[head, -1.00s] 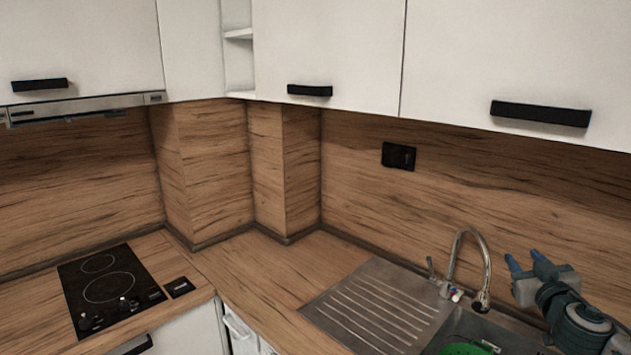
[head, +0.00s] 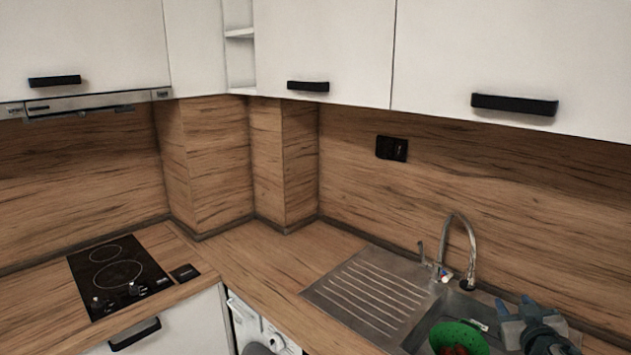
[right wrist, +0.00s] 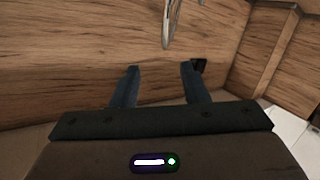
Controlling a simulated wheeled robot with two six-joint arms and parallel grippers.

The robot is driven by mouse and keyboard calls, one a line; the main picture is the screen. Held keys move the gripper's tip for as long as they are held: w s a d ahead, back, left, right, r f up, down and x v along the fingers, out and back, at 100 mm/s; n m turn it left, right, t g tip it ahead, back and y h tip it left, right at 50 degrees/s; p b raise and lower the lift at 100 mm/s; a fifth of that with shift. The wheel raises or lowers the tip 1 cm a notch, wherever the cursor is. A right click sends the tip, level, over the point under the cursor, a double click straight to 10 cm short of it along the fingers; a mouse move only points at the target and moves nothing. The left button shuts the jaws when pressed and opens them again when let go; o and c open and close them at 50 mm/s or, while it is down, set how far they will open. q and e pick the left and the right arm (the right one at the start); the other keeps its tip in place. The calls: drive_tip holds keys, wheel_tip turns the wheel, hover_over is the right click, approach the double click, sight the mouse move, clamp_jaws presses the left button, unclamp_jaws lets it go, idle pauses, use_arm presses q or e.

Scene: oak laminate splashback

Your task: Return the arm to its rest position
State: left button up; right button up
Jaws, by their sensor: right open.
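My right gripper (head: 514,308) shows at the lower right in the head view, over the right part of the sink and to the right of the green colander. In the right wrist view its two blue fingers (right wrist: 158,85) stand apart with nothing between them. Beyond them are the wooden splashback (right wrist: 60,82) and part of the metal faucet (right wrist: 170,25). My left gripper is in neither view.
The green colander (head: 462,332) with red items inside sits in the sink. The curved faucet (head: 474,240) rises behind it. The ribbed drainboard (head: 365,295) is bare. A black hob (head: 115,272) is at the left. The corner worktop (head: 280,250) is clear.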

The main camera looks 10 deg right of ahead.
drive_tip(key=s+a+f+g, duration=0.3)
drive_tip(key=s+a+f, duration=0.1)
drive_tip(key=s+f, duration=0.25)
drive_tip(key=s+a+f+g, duration=0.2)
drive_tip(key=s+a+f, duration=0.25)
drive_tip(key=f, duration=0.35)
drive_tip(key=s+a+f+n+g+y, duration=0.1)
drive_tip(key=s+a+f+g+y, duration=0.2)
drive_tip(key=s+a+f, duration=0.35)
drive_tip(key=s+a+f+n+g+y, duration=0.1)
drive_tip(key=s+a+f+g+y, duration=0.15)
drive_tip(key=s+a, duration=0.7)
drive_tip(key=d+f+g+b, duration=0.1)
drive_tip(key=d+f+b, duration=0.15)
drive_tip(key=f, duration=1.55)
drive_tip(key=d+f+g+b, duration=0.1)
drive_tip(key=f+b, duration=0.2)
drive_tip(key=f, duration=1.5)
use_arm(q)
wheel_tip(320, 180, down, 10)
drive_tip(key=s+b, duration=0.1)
drive_tip(key=b, duration=0.4)
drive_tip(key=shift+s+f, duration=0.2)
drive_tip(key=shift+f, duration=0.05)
use_arm(e)
drive_tip(key=s+d+f+g, duration=0.1)
drive_tip(key=s+f, duration=1.8)
drive_tip(key=f, duration=0.4)
drive_tip(key=shift+s, duration=0.15)
